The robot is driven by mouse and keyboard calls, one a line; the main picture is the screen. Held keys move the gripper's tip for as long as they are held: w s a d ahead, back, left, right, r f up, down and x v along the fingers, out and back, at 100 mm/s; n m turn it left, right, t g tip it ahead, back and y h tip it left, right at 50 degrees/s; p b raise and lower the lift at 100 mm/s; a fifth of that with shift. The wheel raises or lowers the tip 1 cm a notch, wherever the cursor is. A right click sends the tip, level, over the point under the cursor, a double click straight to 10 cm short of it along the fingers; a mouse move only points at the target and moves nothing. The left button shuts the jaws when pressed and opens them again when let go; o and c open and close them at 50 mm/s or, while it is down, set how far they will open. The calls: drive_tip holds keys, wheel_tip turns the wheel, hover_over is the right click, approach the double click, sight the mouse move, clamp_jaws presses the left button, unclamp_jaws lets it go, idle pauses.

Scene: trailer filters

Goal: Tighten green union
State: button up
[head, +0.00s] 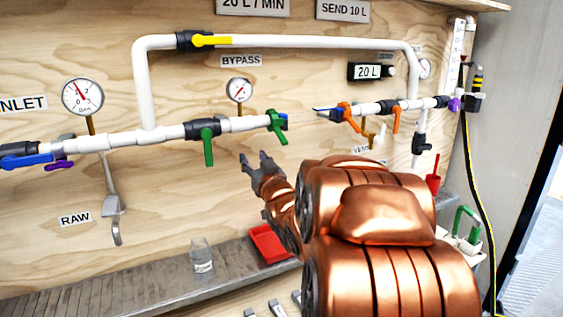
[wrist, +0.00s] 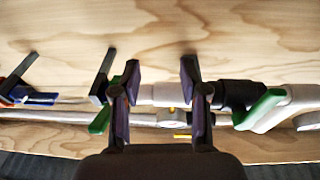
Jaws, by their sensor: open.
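The green union (head: 276,121) is a green fitting with a downward lug at the right end of the white pipe, beside the bypass gauge. In the wrist view a green part (wrist: 100,121), which looks like the union, shows at left, partly hidden by the left finger. My gripper (head: 255,160) is open and empty, below and left of the union in the head view. In the wrist view my gripper (wrist: 159,75) has its fingers apart with white pipe (wrist: 160,95) showing between them. I see no clear contact with the union.
A black valve with a green handle (head: 208,148) sits left of the union. Orange-handled fittings (head: 347,116) lie to its right. The bypass gauge (head: 240,90) stands above the pipe. A red tray (head: 267,245) and a clear bottle (head: 202,257) stand on the ledge below.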

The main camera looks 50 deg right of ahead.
sight(285, 145)
drive_tip(key=s+d+t+b, duration=0.1)
drive_tip(key=s+t+b, duration=0.1)
drive_tip(key=b, duration=0.1)
drive_tip(key=s+d+t+h+b, duration=0.1)
drive_tip(key=s+d+t+b, duration=0.1)
drive_tip(key=s+b, duration=0.1)
drive_tip(key=s+d+t+b, duration=0.1)
drive_tip(key=s+t+b, duration=0.2)
drive_tip(key=shift+s+d+r+n, duration=0.15)
drive_tip(key=shift+s+d+n, duration=0.1)
drive_tip(key=shift+d+n, duration=0.05)
drive_tip(key=shift+b+x, duration=0.45)
drive_tip(key=shift+x, duration=3.3)
drive_tip(key=shift+c, duration=0.2)
clamp_jaws()
